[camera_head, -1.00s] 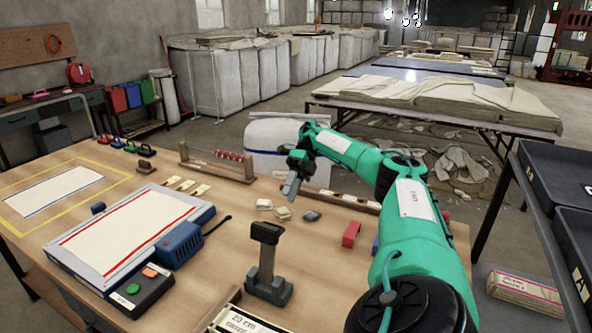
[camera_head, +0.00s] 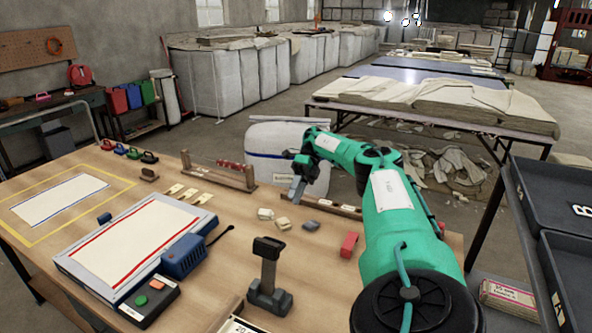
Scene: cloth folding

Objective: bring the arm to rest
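My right arm (camera_head: 392,205) is green and comes in from the lower right, reaching over the right part of the wooden table. Its gripper (camera_head: 296,188) hangs with grey fingers pointing down above the far side of the table, near the low wooden rack. The fingers overlap from this side, so their gap cannot be judged. No held thing shows at the fingertips. My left arm and gripper are not in view.
On the wooden table (camera_head: 215,262) are a white board with red lines (camera_head: 135,238), a dark upright stand (camera_head: 268,275), a red block (camera_head: 349,244) and small pale blocks (camera_head: 266,214). Dark trays (camera_head: 555,195) stand at the right. A white sack (camera_head: 270,135) stands behind the table.

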